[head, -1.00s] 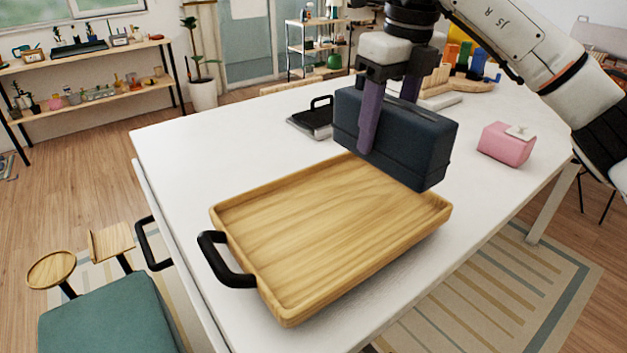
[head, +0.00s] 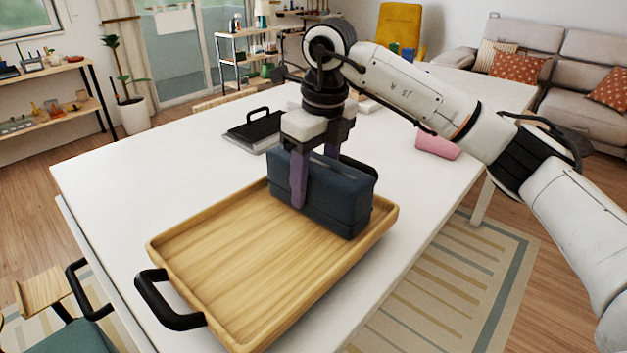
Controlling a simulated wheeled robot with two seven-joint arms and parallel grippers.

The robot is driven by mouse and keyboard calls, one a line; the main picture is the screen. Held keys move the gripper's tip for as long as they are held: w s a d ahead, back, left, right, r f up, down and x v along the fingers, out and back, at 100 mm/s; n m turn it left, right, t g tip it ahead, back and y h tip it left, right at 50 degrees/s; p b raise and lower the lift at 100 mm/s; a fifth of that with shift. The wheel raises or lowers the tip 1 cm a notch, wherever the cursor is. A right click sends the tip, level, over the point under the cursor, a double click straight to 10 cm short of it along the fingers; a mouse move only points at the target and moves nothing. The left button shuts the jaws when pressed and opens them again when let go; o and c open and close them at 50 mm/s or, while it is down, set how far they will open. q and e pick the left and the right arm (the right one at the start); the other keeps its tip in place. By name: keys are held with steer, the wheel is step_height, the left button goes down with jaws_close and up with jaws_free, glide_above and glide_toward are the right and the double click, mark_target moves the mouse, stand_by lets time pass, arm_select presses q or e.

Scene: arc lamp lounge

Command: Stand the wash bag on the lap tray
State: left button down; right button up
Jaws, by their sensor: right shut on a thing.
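The dark blue wash bag (head: 338,205) is upright at the far right end of the wooden lap tray (head: 235,262). Its base is inside the tray's rim and looks to be on or just above the tray floor; I cannot tell which. My right gripper (head: 315,185) is shut on the wash bag from above, with one purple finger on the near face and the other behind. The tray lies on the white table (head: 130,190), with a black handle (head: 168,302) at its near left end. My left gripper is out of view.
A black-handled dark item (head: 256,130) lies on the table behind the tray. A pink box (head: 437,144) stands at the right, partly hidden by my right arm. The table left of the tray is clear. A teal stool (head: 75,336) is at the lower left.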

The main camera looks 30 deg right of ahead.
steer(key=o, duration=1.5)
steer(key=shift+f, duration=0.1)
steer(key=shift+c, duration=0.2)
steer(key=r, duration=0.4)
steer(key=s+r, duration=0.1)
steer(key=r, duration=0.3)
steer(key=r+p, duration=0.1)
steer(key=r, duration=0.3)
steer(key=shift+s+d+r, duration=0.15)
steer(key=shift+d+r, duration=0.05)
steer(key=shift+d, duration=0.05)
